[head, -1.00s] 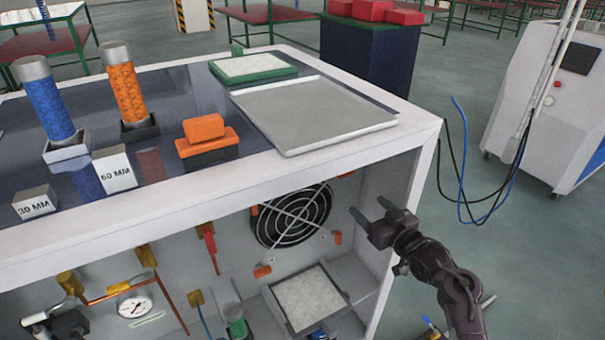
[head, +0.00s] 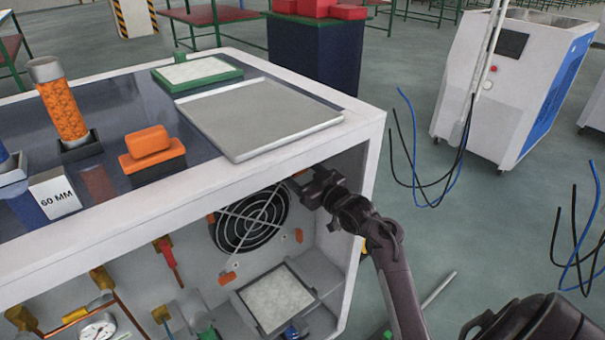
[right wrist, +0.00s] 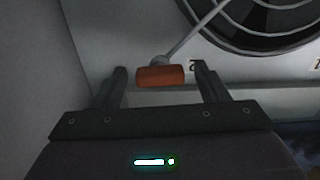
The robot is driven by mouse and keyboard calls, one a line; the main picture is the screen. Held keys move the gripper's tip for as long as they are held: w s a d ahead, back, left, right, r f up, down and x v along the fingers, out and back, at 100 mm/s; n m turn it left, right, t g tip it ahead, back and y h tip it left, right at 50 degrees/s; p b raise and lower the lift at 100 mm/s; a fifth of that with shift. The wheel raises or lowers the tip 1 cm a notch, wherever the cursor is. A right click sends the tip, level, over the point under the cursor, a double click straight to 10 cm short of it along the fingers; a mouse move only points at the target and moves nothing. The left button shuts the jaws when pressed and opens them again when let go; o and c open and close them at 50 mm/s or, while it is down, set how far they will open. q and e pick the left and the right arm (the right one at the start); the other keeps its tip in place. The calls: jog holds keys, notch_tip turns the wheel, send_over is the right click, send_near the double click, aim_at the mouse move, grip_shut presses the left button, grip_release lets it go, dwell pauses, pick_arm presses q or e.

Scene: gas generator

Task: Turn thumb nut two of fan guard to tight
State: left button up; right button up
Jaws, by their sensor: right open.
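The round black fan guard (head: 250,218) with its pale cross bars is on the inside back wall of the cabinet. Orange thumb nuts show at its lower left (head: 228,278), lower right (head: 299,236) and left (head: 211,217). My right gripper (head: 308,186) is at the guard's upper right corner. In the right wrist view its open fingers (right wrist: 160,72) stand on either side of an orange thumb nut (right wrist: 161,76), whose bar lies nearly level, with gaps both sides. My left gripper is out of view.
The cabinet's top edge (head: 200,180) and right post (head: 365,180) are close to my right arm. A filter panel (head: 275,300) is below the fan. A grey tray (head: 260,120) and an orange block (head: 150,150) are on top.

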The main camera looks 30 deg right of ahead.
jog(key=shift+c, duration=0.5)
jog(key=c, duration=0.9)
jog(key=shift+r+m+p, duration=0.2)
jog(key=shift+m+p, duration=0.6)
jog(key=shift+p, duration=0.45)
jog(key=m+p, duration=0.4)
jog(key=shift+m+p, duration=0.3)
jog(key=m+p, duration=0.2)
jog(key=shift+m, duration=0.3)
jog(key=m+p, duration=0.4)
jog(key=m, duration=0.1)
jog(key=shift+f+m+p, duration=0.1)
jog(key=shift+m+p, duration=1.3)
jog(key=shift+m, duration=1.1)
